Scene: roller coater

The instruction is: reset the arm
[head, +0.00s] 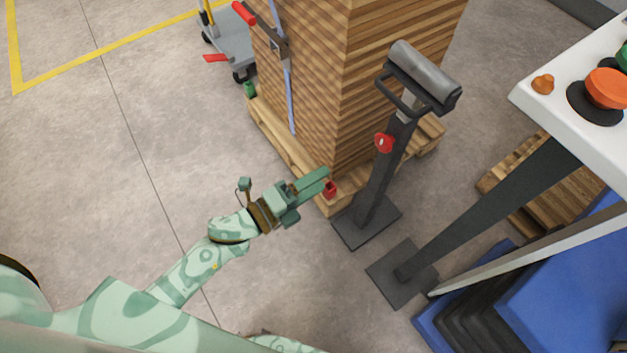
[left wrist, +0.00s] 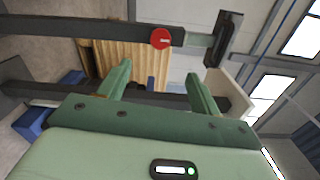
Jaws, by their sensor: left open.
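My left arm (head: 190,270) is pale green and reaches from the lower left. My left gripper (head: 322,183) is held out beside the base of a dark roller stand (head: 382,172), to the left of its post. In the left wrist view the two green fingers (left wrist: 160,75) are apart with nothing between them. The stand's red knob (left wrist: 160,39) shows beyond the fingers there. A small red piece (head: 331,189) shows by the fingertips in the head view; I cannot tell what it belongs to. My right gripper is not visible.
A tall strapped wooden stack (head: 345,95) stands on a pallet (head: 270,135) behind the gripper. A white panel with an orange button (head: 606,88) is at the upper right. Blue blocks (head: 560,275) are at the lower right. The floor on the left is clear.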

